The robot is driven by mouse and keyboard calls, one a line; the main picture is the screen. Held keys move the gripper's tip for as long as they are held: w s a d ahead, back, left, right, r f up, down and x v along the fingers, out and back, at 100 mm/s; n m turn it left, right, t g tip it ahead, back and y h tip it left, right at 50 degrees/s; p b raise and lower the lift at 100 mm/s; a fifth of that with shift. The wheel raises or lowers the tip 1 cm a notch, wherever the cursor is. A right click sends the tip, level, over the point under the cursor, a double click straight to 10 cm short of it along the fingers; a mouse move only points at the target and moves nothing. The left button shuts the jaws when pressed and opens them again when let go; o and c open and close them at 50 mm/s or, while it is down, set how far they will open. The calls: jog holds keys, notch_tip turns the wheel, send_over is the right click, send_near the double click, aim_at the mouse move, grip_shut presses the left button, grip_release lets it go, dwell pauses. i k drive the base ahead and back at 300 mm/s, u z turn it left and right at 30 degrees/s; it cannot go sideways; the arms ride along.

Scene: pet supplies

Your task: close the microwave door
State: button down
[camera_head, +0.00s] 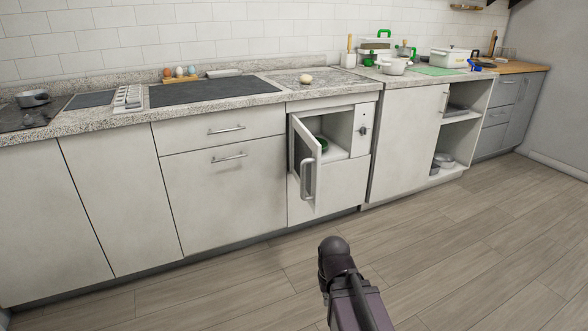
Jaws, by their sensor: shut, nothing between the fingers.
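The microwave (363,132) is built into the white cabinet run below the counter, in the middle of the view. Its white door (304,160) is hinged at the left and stands open, swung out toward me. A grey bar handle (307,180) is on the door's outer face. A green item (322,144) shows inside the cavity, partly hidden by the door. A control knob is on the panel right of the opening. My dark arm rises from the bottom, apart from the door. My gripper's fingers do not show.
Wooden floor (230,295) lies clear in front of the cabinets. An open shelf (462,117) with pots is to the right.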

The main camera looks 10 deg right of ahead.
aim_at(306, 149)
jog(key=z, duration=0.05)
jog(key=i, duration=1)
jog(key=u, duration=0.05)
